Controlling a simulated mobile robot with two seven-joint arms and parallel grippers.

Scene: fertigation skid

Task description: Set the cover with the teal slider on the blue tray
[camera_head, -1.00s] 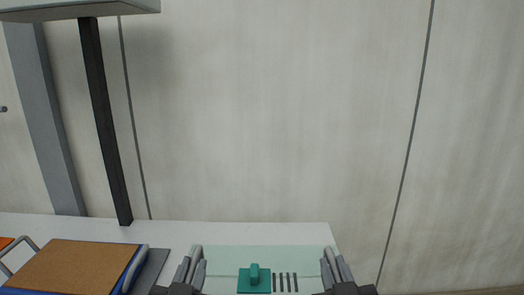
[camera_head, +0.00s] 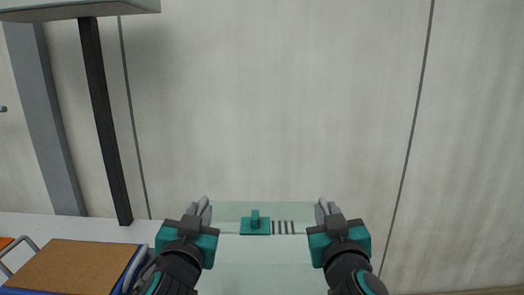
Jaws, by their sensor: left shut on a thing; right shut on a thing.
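The cover (camera_head: 300,211) is a pale green, see-through panel with a teal slider (camera_head: 255,224) and several dark slots beside the slider. My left gripper (camera_head: 203,212) is shut on its left edge and my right gripper (camera_head: 323,212) is shut on its right edge.
A grey metal handle (camera_head: 20,250) and an orange item (camera_head: 5,242) are at the far left edge.

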